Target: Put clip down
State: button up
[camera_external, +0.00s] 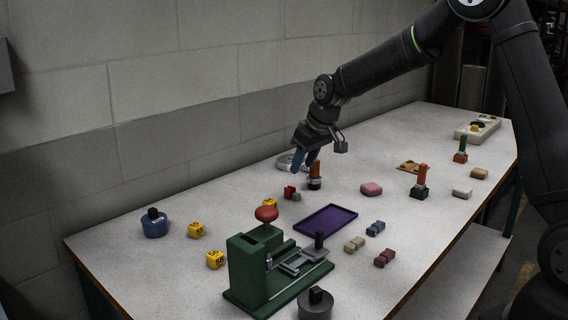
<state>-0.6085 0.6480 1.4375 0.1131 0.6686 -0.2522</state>
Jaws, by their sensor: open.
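My gripper (304,161) has blue fingers, points down and is open. It hovers over the far middle of the table, and I see nothing clearly held between its fingers. A small red and grey piece (291,194), which may be the clip, lies on the table below and slightly left of the gripper. An orange-handled stamp (315,171) with a dark base stands upright just right of and below the fingertips. A green press (248,268) with a red knob (266,213) stands at the front. I cannot tell for sure which thing is the clip.
A purple tray (326,221) lies empty mid-table. Yellow cubes (215,259) and a blue pot (154,223) are at left. Small coloured blocks (385,257), another orange stamp (420,181) and a pink block (371,189) are at right. A wall runs behind the gripper.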

aim_at(293, 188)
jog(key=shift+v, duration=1.65)
jog(key=x, duration=1.2)
jog(key=shift+f, duration=0.2)
jog(key=shift+r, duration=1.2)
